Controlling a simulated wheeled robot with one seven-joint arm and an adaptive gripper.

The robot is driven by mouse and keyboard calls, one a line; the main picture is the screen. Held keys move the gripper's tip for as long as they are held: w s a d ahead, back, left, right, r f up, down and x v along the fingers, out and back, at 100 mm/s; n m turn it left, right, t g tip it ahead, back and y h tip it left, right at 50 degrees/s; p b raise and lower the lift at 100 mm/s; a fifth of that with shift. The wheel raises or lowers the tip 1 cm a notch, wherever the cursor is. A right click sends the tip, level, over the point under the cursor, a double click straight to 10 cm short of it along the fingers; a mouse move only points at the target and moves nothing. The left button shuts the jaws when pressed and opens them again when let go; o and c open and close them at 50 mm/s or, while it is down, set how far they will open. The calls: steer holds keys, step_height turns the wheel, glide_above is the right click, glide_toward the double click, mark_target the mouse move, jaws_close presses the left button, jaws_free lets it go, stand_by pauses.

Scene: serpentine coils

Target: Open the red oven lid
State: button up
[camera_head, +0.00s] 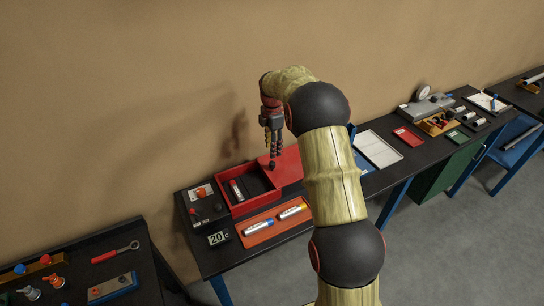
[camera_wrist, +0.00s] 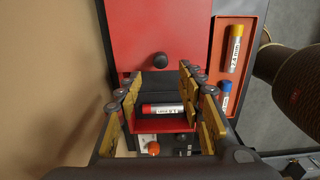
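The red oven (camera_head: 235,208) is a box on the dark table, its left part uncovered and its dark inside showing. Its flat red lid (camera_head: 289,168) lies to the right of the opening; it also shows in the wrist view (camera_wrist: 198,35). The lid's black round knob (camera_wrist: 160,60) is near the edge by the opening. A white tube with a red end (camera_wrist: 163,109) lies inside the oven. My gripper (camera_head: 273,150) is above the lid, pointing down. In the wrist view its fingers (camera_wrist: 160,75) are apart with nothing between them, and the knob is just beyond their tips.
An orange-red tray (camera_head: 262,234) with two labelled tubes lies in front of the oven. A panel with knobs (camera_head: 203,203) and a "20 C" display (camera_head: 218,238) are at its left. The wall is close behind.

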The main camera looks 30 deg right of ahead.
steer(key=shift+r, duration=2.05)
steer(key=s+a+m+t+b, duration=0.2)
steer(key=s+a+m+b, duration=0.3)
steer(key=s, duration=0.8)
steer(key=s+a+m+t+b, duration=0.1)
steer(key=s+a+m+b, duration=0.4)
steer(key=s, duration=0.9)
steer(key=s+a+m+t+b, duration=0.2)
steer(key=s+a+m+b, duration=0.3)
steer(key=s, duration=0.9)
steer(key=shift+a+m+t+b, duration=0.3)
steer(key=shift+a+m, duration=1.2)
steer(key=shift+a, duration=0.75)
